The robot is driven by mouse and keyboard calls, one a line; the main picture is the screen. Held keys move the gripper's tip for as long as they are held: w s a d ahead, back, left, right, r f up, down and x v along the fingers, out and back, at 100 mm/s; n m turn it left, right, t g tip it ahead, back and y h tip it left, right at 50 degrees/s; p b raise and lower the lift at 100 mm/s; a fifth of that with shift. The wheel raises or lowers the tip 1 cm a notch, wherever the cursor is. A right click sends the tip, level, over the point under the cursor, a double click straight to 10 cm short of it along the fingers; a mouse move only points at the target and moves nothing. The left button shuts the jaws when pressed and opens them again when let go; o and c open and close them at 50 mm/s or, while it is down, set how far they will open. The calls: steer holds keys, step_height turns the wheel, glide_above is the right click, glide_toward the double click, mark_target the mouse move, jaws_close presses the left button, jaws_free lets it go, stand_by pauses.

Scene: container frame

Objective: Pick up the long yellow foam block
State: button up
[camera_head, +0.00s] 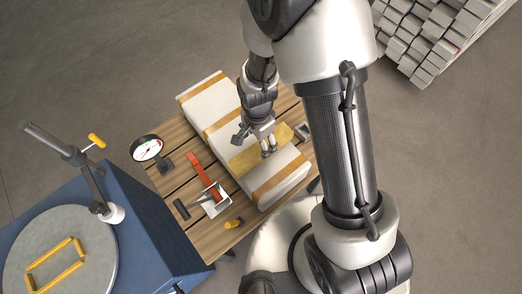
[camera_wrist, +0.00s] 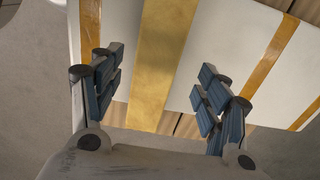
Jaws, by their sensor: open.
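The long yellow foam block (camera_head: 245,161) lies across the top of a long white box with tan bands (camera_head: 220,114). In the wrist view the block (camera_wrist: 163,45) is a wide yellow strip running up the picture between my fingers. My gripper (camera_head: 256,142) is above the block, with one finger towards each side of it. The wrist view shows my gripper (camera_wrist: 160,82) open, its blue-padded fingers apart and nothing between them touching. I cannot tell the exact height gap. My fingers hide part of the block in the head view.
The box rests on a slatted wooden table (camera_head: 205,235). A blue cabinet (camera_head: 165,235) stands at lower left. Stacked pale pieces (camera_head: 430,40) are at top right.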

steer(key=f, duration=0.1)
steer(key=f+b, duration=0.1)
steer(key=f, duration=0.1)
steer(key=d+f+b, duration=0.1)
steer(key=f, duration=0.1)
steer(key=shift+f, duration=0.2)
steer(key=shift+w+a+f, duration=0.1)
steer(key=shift+f, duration=0.3)
steer(key=shift+r, duration=0.1)
steer(key=c, duration=1)
